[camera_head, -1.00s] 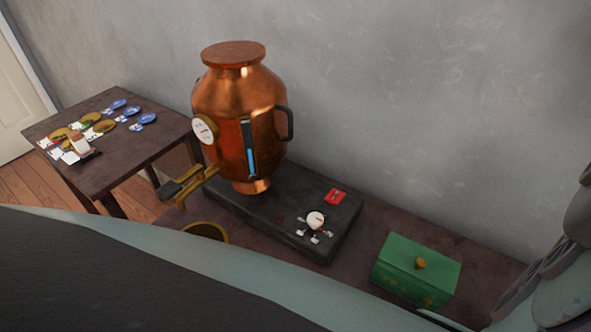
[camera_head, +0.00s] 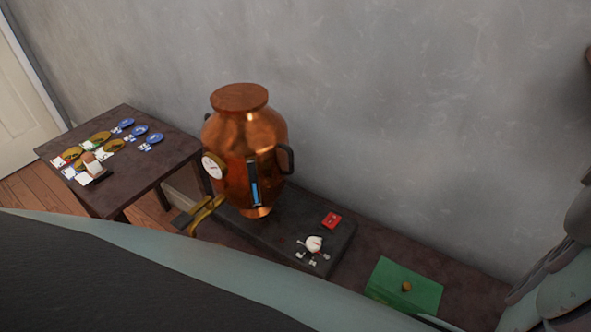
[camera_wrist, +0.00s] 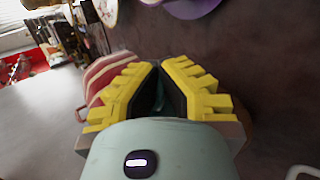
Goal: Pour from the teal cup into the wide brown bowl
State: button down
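My gripper (camera_wrist: 163,80) shows in the wrist view with its two yellow-ribbed fingers close together, bowed around a small dark teal piece, the teal cup (camera_wrist: 166,103). Most of the cup is hidden by the fingers and the wrist housing, so its tilt and contents cannot be told. A brown rounded edge (camera_wrist: 243,112) shows just behind the right finger. I cannot tell whether it is the wide brown bowl. The head view shows neither cup nor bowl clearly, and the gripper is outside it.
A red-and-white striped thing (camera_wrist: 103,75) is beside the left finger. A purple round thing (camera_wrist: 190,8) lies beyond the fingertips.

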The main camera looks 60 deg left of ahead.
jog(key=shift+s+d+r+p, duration=0.1)
jog(key=shift+s+r+p, duration=0.05)
jog(key=shift+p, duration=0.4)
jog(key=shift+r+y+p, duration=0.15)
jog(key=shift+y+p, duration=0.55)
jog(key=shift+p, duration=0.2)
jog(key=shift+s+d+r+m, duration=0.1)
jog(key=shift+m, duration=0.2)
